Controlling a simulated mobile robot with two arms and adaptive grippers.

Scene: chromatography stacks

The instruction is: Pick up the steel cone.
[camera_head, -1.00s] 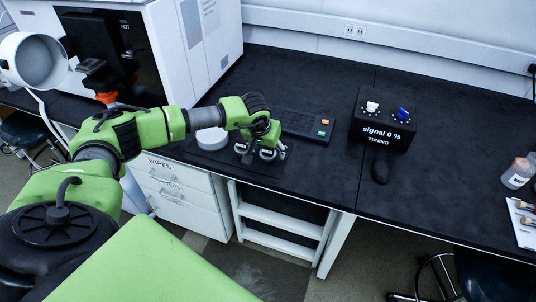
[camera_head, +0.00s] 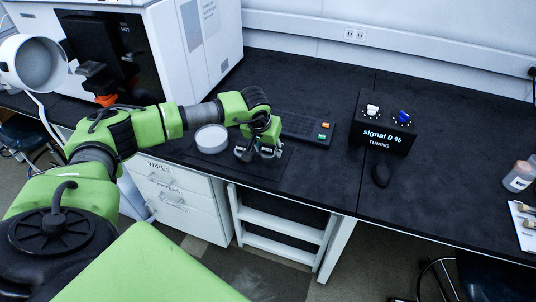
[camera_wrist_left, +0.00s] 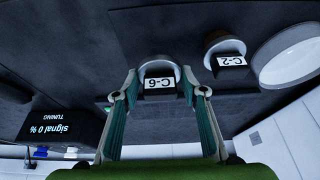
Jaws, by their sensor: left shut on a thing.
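A small grey steel-looking cone piece with a white label C-6 (camera_wrist_left: 159,75) sits between the fingertips of my left gripper (camera_wrist_left: 160,86) in the left wrist view. The left gripper (camera_head: 268,146) is shut on it, low over the dark mat on the bench in the head view. A second small piece, brownish with a white label C-2 (camera_wrist_left: 231,61), stands just beside it, outside the fingers. In the head view the gripper partly hides both pieces. My right gripper is not in view.
A round white dish (camera_head: 211,138) stands left of the pieces. A dark keypad (camera_head: 305,128) lies behind the gripper, and a black tuning box (camera_head: 383,132) reading signal 0 % stands farther right. A black mouse-like object (camera_head: 381,174) lies before it. Bench between is clear.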

